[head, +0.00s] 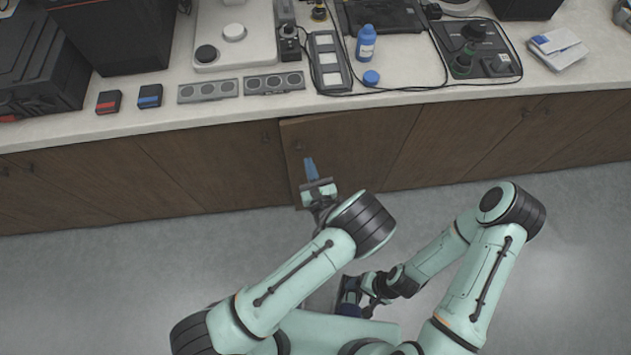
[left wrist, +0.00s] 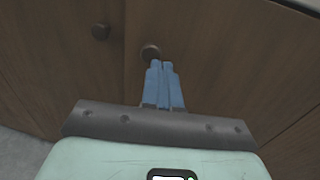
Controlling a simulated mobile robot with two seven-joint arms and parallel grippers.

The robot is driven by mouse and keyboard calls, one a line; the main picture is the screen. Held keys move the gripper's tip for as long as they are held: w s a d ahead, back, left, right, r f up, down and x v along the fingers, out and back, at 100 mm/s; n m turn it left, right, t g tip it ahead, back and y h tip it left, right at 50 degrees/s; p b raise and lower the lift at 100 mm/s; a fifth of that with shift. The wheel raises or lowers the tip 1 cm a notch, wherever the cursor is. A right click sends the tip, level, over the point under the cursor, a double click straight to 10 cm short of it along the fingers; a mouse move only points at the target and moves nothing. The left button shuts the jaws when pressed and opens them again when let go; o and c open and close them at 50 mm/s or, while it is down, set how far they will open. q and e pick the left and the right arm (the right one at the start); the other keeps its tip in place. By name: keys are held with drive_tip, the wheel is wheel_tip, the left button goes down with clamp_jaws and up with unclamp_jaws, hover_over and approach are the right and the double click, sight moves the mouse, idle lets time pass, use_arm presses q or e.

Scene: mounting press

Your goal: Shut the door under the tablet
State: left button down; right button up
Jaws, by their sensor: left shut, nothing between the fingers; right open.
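The brown wooden door (head: 355,145) is in the cabinet front below the dark tablet (head: 384,16). Its left edge stands slightly out from the neighbouring panel, so it looks a little ajar. My left gripper (head: 309,166) is shut and empty, with its blue fingertips in front of the door near its left edge. In the left wrist view, the fingertips (left wrist: 163,66) are just below the door's round knob (left wrist: 150,53); I cannot tell whether they touch. My right gripper (head: 350,292) is open and low near my base, away from the door, partly hidden.
A neighbouring closed door (head: 215,165) with its own knob (left wrist: 100,31) is to the left. The counter (head: 200,95) above holds a blue bottle (head: 366,43), a control box with a joystick (head: 474,48) and cables. The grey floor (head: 575,230) in front of the cabinets is clear.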

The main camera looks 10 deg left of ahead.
use_arm(q)
drive_tip(key=shift+x, duration=1.55)
